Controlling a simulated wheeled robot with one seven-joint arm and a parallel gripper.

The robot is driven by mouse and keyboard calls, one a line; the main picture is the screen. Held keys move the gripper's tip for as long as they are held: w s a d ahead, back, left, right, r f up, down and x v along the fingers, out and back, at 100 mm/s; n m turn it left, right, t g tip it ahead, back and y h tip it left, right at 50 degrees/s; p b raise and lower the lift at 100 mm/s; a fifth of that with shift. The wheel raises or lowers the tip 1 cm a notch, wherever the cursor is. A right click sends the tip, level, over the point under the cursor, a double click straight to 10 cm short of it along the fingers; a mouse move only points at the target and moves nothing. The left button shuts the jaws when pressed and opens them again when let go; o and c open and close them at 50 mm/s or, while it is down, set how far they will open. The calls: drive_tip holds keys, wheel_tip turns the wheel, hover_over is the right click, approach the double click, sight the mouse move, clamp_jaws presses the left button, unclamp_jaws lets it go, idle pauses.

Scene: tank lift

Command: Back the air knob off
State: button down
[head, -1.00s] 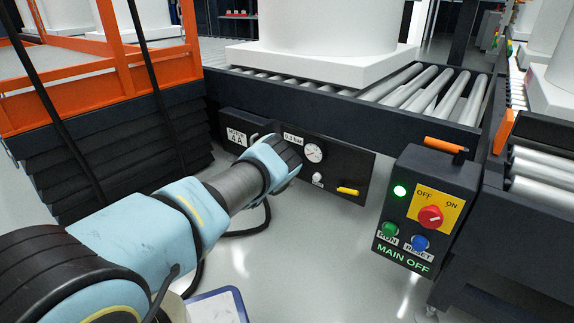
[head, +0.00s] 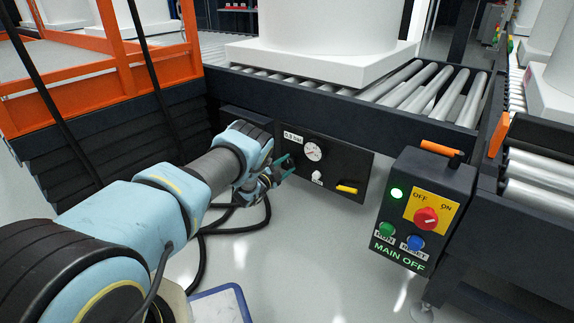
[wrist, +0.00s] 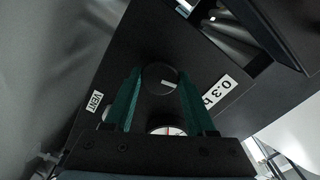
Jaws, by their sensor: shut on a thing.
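The air knob (wrist: 160,80) is a round black knob with a white mark line, on the black panel in the wrist view. My gripper (wrist: 160,72) has its two teal fingers on either side of the knob, shut on it. In the head view my gripper (head: 287,166) is at the left part of the panel (head: 335,160), and it hides the knob there. The pressure gauge (head: 313,151) is right of my gripper, under a "0.3 bar" label (head: 292,137). In the wrist view the gauge (wrist: 167,130) is partly hidden behind the gripper body.
A white fitting (head: 317,177) and a yellow lever (head: 347,189) are on the panel. A control box (head: 425,210) with a red switch stands at right. A roller conveyor (head: 345,90) bearing a white tank runs above. A black hose lies on the floor below my arm.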

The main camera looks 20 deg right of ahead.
drive_tip(key=n, duration=0.4)
drive_tip(key=shift+n, duration=0.3)
drive_tip(key=n, duration=0.4)
drive_tip(key=shift+n, duration=0.3)
drive_tip(key=n+b, duration=0.1)
drive_tip(key=n, duration=0.3)
drive_tip(key=shift+n, duration=0.3)
drive_tip(key=shift+n+b, duration=0.6)
drive_tip(key=shift+n, duration=1.5)
drive_tip(key=shift+c, duration=1.1)
unclamp_jaws()
drive_tip(key=shift+a, duration=0.1)
